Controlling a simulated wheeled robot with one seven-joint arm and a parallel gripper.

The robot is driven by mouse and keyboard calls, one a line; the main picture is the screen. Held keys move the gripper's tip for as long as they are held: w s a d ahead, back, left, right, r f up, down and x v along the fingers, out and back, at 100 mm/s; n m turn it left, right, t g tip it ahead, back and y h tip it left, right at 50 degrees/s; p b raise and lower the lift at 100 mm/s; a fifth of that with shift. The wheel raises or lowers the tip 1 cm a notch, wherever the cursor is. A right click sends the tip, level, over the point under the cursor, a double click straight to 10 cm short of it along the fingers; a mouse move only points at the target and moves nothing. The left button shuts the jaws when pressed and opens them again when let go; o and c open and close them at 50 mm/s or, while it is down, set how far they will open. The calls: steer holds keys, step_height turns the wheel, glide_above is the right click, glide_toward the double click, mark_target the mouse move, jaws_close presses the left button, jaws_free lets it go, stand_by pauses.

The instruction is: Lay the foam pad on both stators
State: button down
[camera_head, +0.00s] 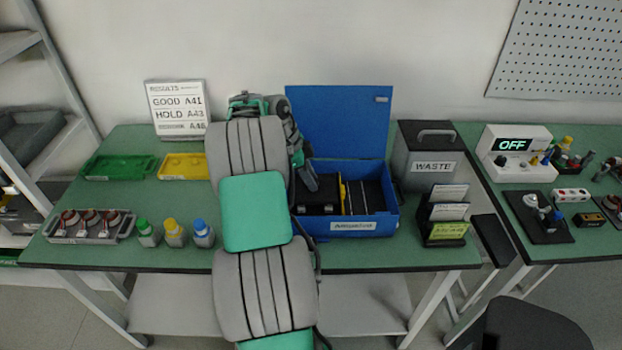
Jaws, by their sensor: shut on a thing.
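My gripper (310,181) points down into the left half of the open blue box (365,228), partly hidden behind my own arm. Its dark fingers end at a black flat block (318,197), which looks like the foam pad; the gripper appears shut on it. Whether the block touches anything below is unclear. No stators show under it; the block and the box wall hide that part. The right half of the box has dark slots (367,196). Several round parts with reddish windings, which look like stators (90,219), sit in a grey tray at the far left.
The box's blue lid (340,120) stands upright behind. The waste bin (425,155) and a card rack (446,215) stand close on its right. Green (119,167) and yellow (183,167) trays and three bottles (174,232) are left of my arm.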

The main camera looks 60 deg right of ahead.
steer(key=c, duration=1.1)
jaws_free()
steer(key=shift+r, duration=0.1)
steer(key=p+v, duration=0.1)
steer(key=v, duration=0.6)
steer(key=shift+r, duration=0.3)
steer(key=shift+w+a, duration=0.1)
steer(key=shift+w, duration=0.05)
